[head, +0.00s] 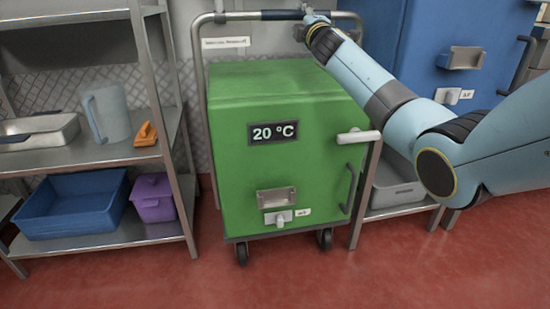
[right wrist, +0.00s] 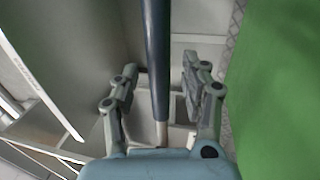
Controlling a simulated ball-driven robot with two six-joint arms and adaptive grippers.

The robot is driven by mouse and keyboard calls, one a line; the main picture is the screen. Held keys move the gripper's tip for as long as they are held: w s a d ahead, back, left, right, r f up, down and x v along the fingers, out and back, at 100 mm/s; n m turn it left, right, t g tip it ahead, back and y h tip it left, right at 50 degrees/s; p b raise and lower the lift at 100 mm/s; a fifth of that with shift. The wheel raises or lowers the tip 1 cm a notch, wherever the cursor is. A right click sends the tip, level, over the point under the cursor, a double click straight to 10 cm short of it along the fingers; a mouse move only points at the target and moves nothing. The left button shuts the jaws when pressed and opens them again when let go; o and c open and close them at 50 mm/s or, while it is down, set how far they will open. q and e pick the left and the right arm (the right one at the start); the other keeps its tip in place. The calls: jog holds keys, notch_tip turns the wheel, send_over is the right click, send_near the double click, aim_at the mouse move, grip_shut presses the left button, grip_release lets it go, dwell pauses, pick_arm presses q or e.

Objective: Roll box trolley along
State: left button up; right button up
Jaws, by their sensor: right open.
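The box trolley is a green insulated box (head: 290,180) on a metal frame with dark castors, showing "20 °C" on its front. Its push bar (head: 270,15) runs across the top at the back, with a dark grip. My right arm reaches over from the right, and my right gripper (head: 306,14) is at the bar, small and partly hidden by its wrist. In the right wrist view my right gripper (right wrist: 158,78) is open, with the dark bar (right wrist: 156,40) between its two fingers and a gap on each side. The green box side (right wrist: 280,90) is at the right there. My left gripper is not in view.
A steel shelf (head: 90,155) on the left holds a clear jug (head: 108,112), a blue tub (head: 72,203) and a purple box (head: 152,197). A low rack with a grey tray (head: 392,190) and a blue box (head: 455,60) are at the right. Red floor (head: 300,285) in front is clear.

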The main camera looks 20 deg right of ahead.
aim_at(299, 17)
jog(key=b+x, duration=0.1)
jog(key=x, duration=0.3)
jog(key=shift+f+b, duration=0.2)
jog(key=shift+b, duration=0.2)
jog(key=shift+r, duration=0.1)
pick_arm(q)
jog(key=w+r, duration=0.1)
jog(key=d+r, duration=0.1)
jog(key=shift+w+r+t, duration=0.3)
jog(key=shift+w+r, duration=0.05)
pick_arm(e)
jog(key=shift+r, duration=0.1)
grip_shut()
